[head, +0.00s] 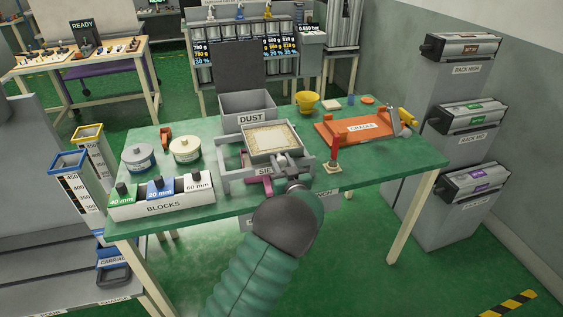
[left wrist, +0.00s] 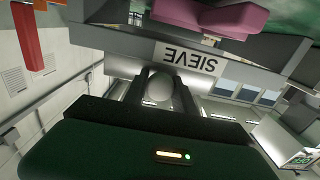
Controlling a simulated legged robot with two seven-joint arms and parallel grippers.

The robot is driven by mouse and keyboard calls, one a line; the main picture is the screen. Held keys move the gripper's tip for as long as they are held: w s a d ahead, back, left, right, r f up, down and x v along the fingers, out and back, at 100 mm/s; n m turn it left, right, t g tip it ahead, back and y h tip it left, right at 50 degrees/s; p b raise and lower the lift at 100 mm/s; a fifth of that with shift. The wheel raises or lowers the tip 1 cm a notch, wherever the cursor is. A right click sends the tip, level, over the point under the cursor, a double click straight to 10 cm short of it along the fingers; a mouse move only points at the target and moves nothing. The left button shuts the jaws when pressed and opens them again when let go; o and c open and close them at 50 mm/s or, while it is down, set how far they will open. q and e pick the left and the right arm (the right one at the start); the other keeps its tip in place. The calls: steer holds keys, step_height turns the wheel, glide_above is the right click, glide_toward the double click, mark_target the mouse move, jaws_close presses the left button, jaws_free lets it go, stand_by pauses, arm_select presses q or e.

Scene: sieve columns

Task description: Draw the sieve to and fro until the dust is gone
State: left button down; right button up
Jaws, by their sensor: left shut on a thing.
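The sieve (head: 271,141) is a square tray with a light rim and pale, speckled material inside. It sits in a grey frame labelled SIEVE (head: 236,181) at the table's front middle. My left gripper (head: 285,162) is at the sieve's front side. In the left wrist view my left gripper (left wrist: 160,88) has its two dark fingers around a pale rounded grip, just by the SIEVE label (left wrist: 190,57). A pink part (head: 262,186) shows at the frame's front. The grey DUST box (head: 248,104) stands open behind the sieve. My right gripper is not in view.
On the green table (head: 215,204), a BLOCKS rack (head: 163,208) and two round tins stand left. A red upright piece (head: 334,150) stands close right of the sieve. An orange cradle (head: 345,128) and yellow cup (head: 307,102) lie farther right.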

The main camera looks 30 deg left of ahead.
mark_target(258, 158)
arm_select(q)
steer(key=s+a, duration=0.4)
steer(key=s, duration=0.1)
steer(key=shift+s+a, duration=0.15)
steer(key=shift+a, duration=0.05)
steer(key=c, duration=1.3)
jaws_free()
steer(key=shift+c, duration=0.2)
steer(key=shift+o, duration=1.4)
steer(key=shift+d, duration=0.15)
steer(key=p+v, duration=0.1)
steer(key=v, duration=1.6)
